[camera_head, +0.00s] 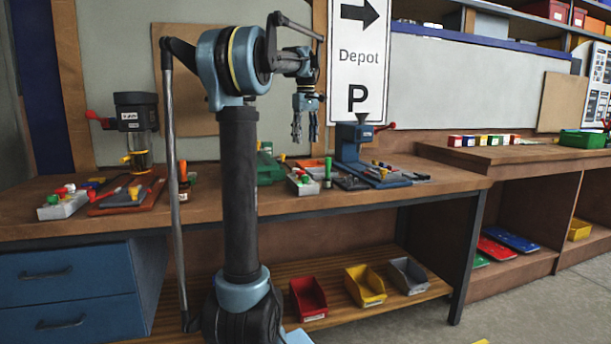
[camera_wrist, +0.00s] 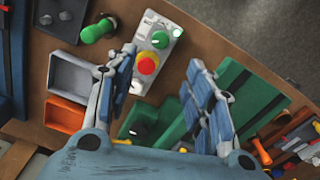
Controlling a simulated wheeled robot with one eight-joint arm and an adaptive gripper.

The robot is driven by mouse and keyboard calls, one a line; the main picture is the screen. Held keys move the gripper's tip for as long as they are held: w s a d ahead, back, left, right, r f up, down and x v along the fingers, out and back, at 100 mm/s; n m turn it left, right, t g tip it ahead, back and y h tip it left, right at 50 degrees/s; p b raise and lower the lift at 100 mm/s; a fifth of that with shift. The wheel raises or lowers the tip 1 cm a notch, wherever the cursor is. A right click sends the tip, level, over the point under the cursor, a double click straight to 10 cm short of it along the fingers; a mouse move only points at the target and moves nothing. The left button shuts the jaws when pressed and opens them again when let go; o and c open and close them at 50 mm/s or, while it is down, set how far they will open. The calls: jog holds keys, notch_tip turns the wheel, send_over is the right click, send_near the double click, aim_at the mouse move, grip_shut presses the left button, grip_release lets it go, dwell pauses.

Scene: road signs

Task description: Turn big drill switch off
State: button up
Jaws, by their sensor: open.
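My gripper (camera_head: 306,126) is open and empty, hanging fingers down above the middle of the workbench. In the wrist view its spread fingers (camera_wrist: 160,62) flank a white switch box (camera_wrist: 170,50). The box has a green knob, a red button on a yellow base and a small white light; no contact shows. This box (camera_head: 302,185) lies on the bench below my gripper in the head view. A dark drill press (camera_head: 136,115) with a red lever stands left, near another switch box (camera_head: 62,205). A blue drill press (camera_head: 352,140) stands right. Which box serves which drill is unclear.
Red (camera_head: 308,298), yellow (camera_head: 366,286) and grey (camera_head: 409,276) bins sit on the lower shelf. Air above the bench centre is free.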

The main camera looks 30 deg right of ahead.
aim_at(305, 179)
notch_tip(305, 179, down, 14)
jog(key=shift+f, duration=0.15)
dwell(0.4)
